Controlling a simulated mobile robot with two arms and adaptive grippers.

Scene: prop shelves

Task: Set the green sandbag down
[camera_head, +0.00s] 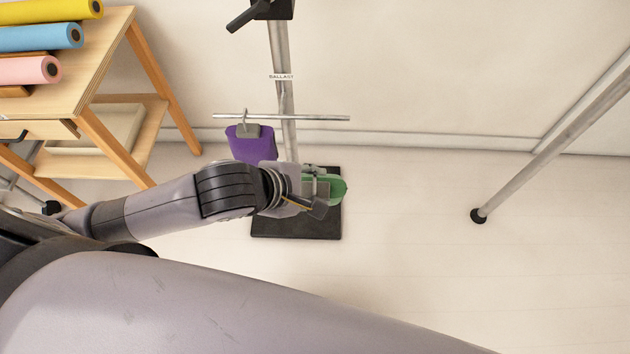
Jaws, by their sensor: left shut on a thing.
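The green sandbag (337,188) shows at the end of my left arm, partly hidden by the gripper. My left gripper (318,190) is shut on it, in front of a black base plate (295,228) at the foot of a metal stand. From this view I cannot tell whether the sandbag touches the plate or is held above it. A purple sandbag (251,143) hangs from a hook on the stand's crossbar (305,117), just left of the post. My right gripper is not in view.
The stand's post (284,97) carries a label reading "BALLAST". A wooden table (97,62) with pink, blue and yellow rolls stands at the upper left. A slanted metal leg (550,150) stands at the right. The floor between the stand and that leg is clear.

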